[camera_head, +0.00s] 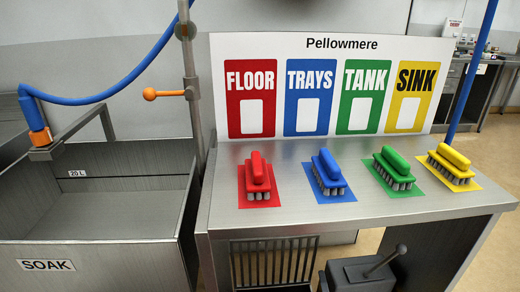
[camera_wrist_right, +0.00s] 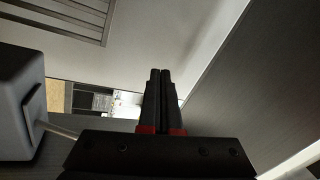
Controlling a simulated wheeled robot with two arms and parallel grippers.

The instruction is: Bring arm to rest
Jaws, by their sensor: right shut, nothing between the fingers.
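My right gripper (camera_wrist_right: 159,72) shows in the right wrist view as two dark fingers with red at their base. The fingers are side by side and shut, with nothing held between them. Neither gripper shows in the head view. On the steel table (camera_head: 300,222) four brushes rest on matching coloured mats: a red brush (camera_head: 257,172), a blue brush (camera_head: 328,172), a green brush (camera_head: 394,168) and a yellow brush (camera_head: 450,162).
A deep steel sink (camera_head: 100,162) labelled SOAK stands at left, with a blue hose (camera_head: 100,97) above it. A grey box (camera_head: 362,275) with a lever sits below the table front. A sign board (camera_head: 270,50) stands behind the brushes.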

